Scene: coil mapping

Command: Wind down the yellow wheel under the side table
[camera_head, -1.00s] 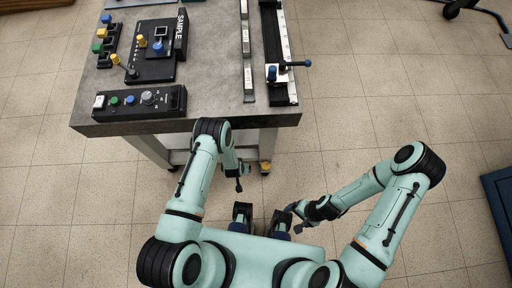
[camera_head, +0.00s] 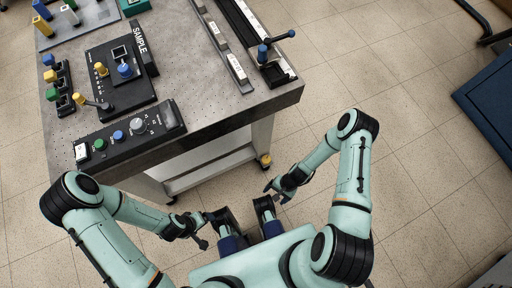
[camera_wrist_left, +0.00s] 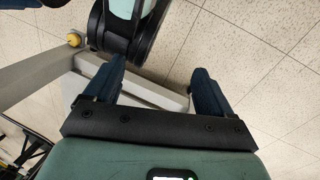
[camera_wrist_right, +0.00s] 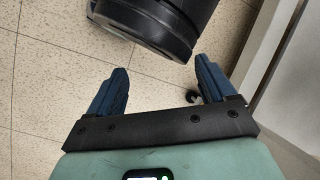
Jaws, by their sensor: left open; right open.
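The yellow wheel (camera_head: 265,160) is small and sits at the foot of the side table's (camera_head: 200,95) near right leg, close to the floor. It also shows at the upper left of the left wrist view (camera_wrist_left: 74,40), beside the table leg. My left gripper (camera_head: 205,230) is open and empty, left of the wheel and nearer my body. My right gripper (camera_head: 276,192) is open and empty, just on the near side of the wheel and apart from it. In the right wrist view no wheel shows between the fingers (camera_wrist_right: 161,66).
A black control box (camera_head: 130,138) and a sample board (camera_head: 120,78) lie on the table top. A rail with a blue-handled clamp (camera_head: 265,50) runs along its right side. A dark blue panel (camera_head: 490,100) stands at the right.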

